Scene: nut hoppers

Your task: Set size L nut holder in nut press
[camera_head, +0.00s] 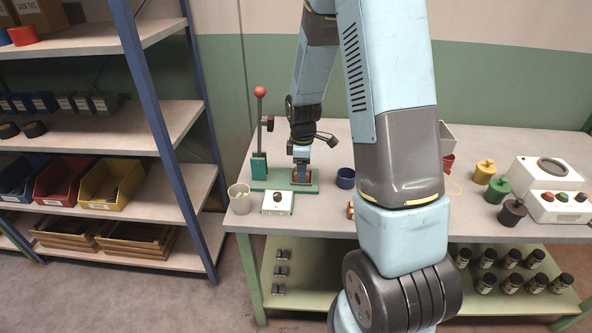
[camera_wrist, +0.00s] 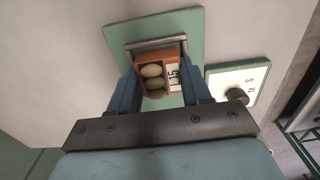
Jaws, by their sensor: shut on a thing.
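The nut press is in the head view, with a green base plate (camera_head: 262,183), a green post (camera_head: 259,166) and a lever topped by a red ball (camera_head: 260,91). My gripper (camera_head: 302,165) points down over the right part of the base plate. In the wrist view, its two blue fingers are shut on an orange-brown nut holder (camera_wrist: 143,61), one on each side. The holder's far end is close to a grey metal bar (camera_wrist: 156,41) on the press plate (camera_wrist: 187,24). Whether the holder rests on the plate is unclear.
A white box with a dark knob (camera_head: 278,204) stands in front of the press. A pale cup (camera_head: 240,202) is at the left corner. A dark blue cup (camera_head: 345,178) stands right of the press. Coloured weights (camera_head: 496,190) and a white machine (camera_head: 548,190) are farther right.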

